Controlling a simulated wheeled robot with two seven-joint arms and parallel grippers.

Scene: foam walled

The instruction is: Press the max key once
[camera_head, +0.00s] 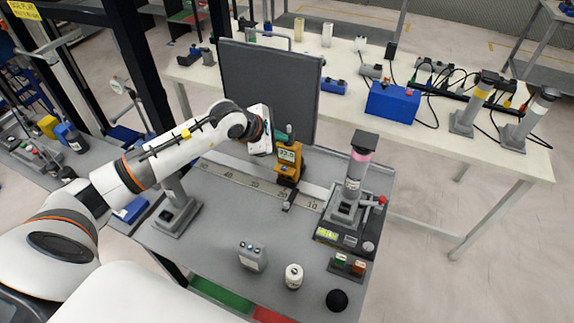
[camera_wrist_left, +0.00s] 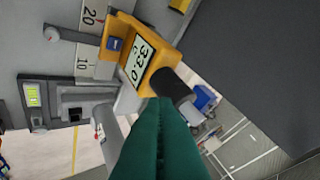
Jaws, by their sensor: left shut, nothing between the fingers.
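A yellow-orange handheld meter (camera_head: 289,166) stands on the grey bench beside a numbered scale strip. It also shows in the left wrist view (camera_wrist_left: 112,45), with a lit display reading about 33.0. A small blue key (camera_wrist_left: 115,43) sits beside the display; its marking is too small to read, so I cannot tell whether it is the max key. My left gripper (camera_head: 282,136) is at the top of the meter. In the left wrist view its green fingers (camera_wrist_left: 158,104) are together and empty, close to the meter's black cylindrical end (camera_wrist_left: 173,86); contact is unclear. My right gripper is out of view.
A dark upright panel (camera_head: 268,90) stands behind the meter. A grey stand with a pink-banded cylinder (camera_head: 353,170) is to its right. A grey box (camera_head: 252,256), white canister (camera_head: 293,276) and black ball (camera_head: 337,300) are near the bench front.

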